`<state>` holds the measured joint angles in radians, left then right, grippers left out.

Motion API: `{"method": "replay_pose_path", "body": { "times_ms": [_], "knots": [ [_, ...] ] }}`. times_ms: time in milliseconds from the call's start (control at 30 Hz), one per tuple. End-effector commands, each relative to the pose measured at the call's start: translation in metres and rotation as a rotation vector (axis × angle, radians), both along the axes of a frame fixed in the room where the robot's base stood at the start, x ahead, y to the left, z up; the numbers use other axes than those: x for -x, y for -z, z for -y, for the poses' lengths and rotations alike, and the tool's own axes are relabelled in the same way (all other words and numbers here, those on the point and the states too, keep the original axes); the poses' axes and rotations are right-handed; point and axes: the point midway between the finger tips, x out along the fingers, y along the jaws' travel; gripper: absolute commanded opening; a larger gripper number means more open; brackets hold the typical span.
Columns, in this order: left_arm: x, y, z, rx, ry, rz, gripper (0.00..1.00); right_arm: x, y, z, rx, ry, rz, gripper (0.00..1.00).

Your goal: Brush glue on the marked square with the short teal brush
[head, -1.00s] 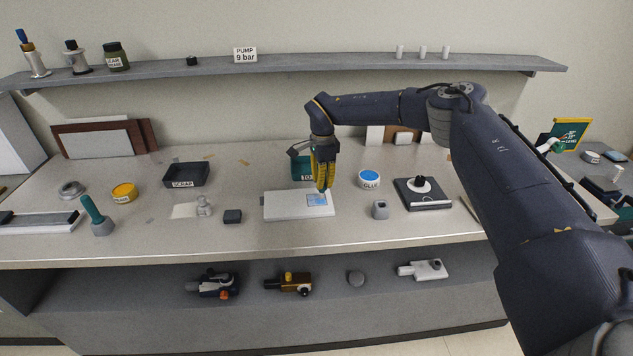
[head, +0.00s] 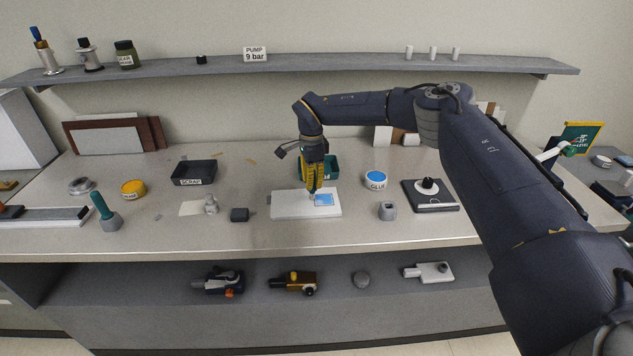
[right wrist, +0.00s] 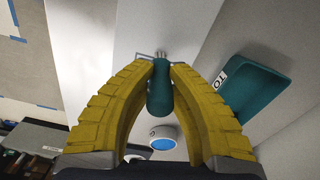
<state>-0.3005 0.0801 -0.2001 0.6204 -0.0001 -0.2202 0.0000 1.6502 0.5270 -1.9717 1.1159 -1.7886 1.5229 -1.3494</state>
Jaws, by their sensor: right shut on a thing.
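My right gripper (head: 312,190) has yellow fingers and points down over the white panel (head: 290,205). It is shut on the short teal brush (right wrist: 159,90), whose teal handle and metal collar show between the fingers in the right wrist view. The glue pot (head: 375,181), white with a blue top, stands to the right of the panel. My left gripper is not in view.
A teal tool bin (head: 331,168) stands just behind the panel. A teal-handled tool (head: 101,207) stands at the left. A black scrap tray (head: 194,173) lies back left.

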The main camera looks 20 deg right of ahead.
Motion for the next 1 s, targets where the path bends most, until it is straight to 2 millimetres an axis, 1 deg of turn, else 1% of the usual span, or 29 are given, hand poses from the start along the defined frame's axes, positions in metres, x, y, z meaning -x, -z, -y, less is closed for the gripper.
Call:
{"method": "replay_pose_path", "body": {
  "times_ms": [33,67,167,700,800,1000],
  "knots": [
    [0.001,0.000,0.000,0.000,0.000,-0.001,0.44,-0.002,-0.014,0.001,-0.001,0.001,0.006,0.00],
    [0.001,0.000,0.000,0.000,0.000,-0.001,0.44,-0.002,-0.021,0.001,-0.001,0.001,0.007,0.00],
    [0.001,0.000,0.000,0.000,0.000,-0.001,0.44,-0.001,-0.026,0.001,-0.001,0.001,0.003,0.00],
    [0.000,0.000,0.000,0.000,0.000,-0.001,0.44,-0.001,-0.074,0.002,-0.001,0.001,0.003,0.00],
    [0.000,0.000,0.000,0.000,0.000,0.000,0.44,0.000,-0.078,0.002,-0.001,0.001,0.002,0.00],
    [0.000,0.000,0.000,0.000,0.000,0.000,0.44,0.000,-0.078,0.002,-0.001,0.002,0.002,0.00]
  ]
}}
